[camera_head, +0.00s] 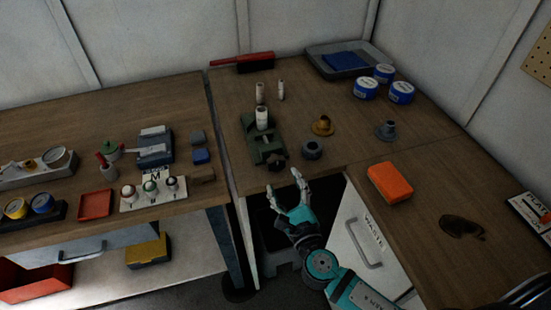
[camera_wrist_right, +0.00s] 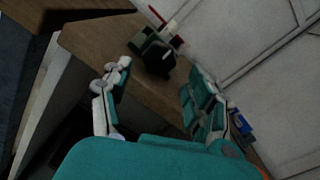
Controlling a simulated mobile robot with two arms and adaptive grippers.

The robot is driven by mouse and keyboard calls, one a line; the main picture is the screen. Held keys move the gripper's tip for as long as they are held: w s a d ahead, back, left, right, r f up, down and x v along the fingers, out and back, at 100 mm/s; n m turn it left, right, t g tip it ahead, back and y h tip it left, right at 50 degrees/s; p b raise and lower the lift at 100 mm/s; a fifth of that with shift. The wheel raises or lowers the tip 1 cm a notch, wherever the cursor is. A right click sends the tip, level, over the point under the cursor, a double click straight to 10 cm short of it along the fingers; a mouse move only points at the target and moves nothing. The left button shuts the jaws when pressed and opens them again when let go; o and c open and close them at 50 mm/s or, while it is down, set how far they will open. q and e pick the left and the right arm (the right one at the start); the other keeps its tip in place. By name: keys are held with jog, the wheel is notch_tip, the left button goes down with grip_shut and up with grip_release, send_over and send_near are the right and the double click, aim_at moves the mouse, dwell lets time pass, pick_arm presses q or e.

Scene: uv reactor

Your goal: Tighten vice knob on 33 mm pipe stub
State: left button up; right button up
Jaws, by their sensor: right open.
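The green vice (camera_head: 252,130) stands near the front edge of the middle table, with a pale pipe stub (camera_head: 262,117) upright in it. Its dark knob (camera_head: 268,163) is at the end facing me. In the right wrist view the knob (camera_wrist_right: 158,61) shows ahead, beyond the fingertips, with the vice (camera_wrist_right: 141,40) partly behind it. My right gripper (camera_head: 284,186) is open and empty, just in front of the table edge and short of the knob. Its spread fingers also show in the wrist view (camera_wrist_right: 157,82). I cannot tell how firmly the vice grips the stub.
Two pale pipe pieces (camera_head: 260,92) stand behind the vice. A dark ring (camera_head: 312,149) and a brass flanged part (camera_head: 322,125) stand to its right. An orange block (camera_head: 390,182) lies on the right table. A white waste cabinet (camera_head: 365,240) is below, close to my right arm.

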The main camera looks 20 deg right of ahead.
aim_at(277, 166)
jog(key=w, duration=0.8)
jog(key=shift+w+a+p, duration=0.1)
jog(key=shift+p, duration=0.25)
jog(key=c, duration=0.9)
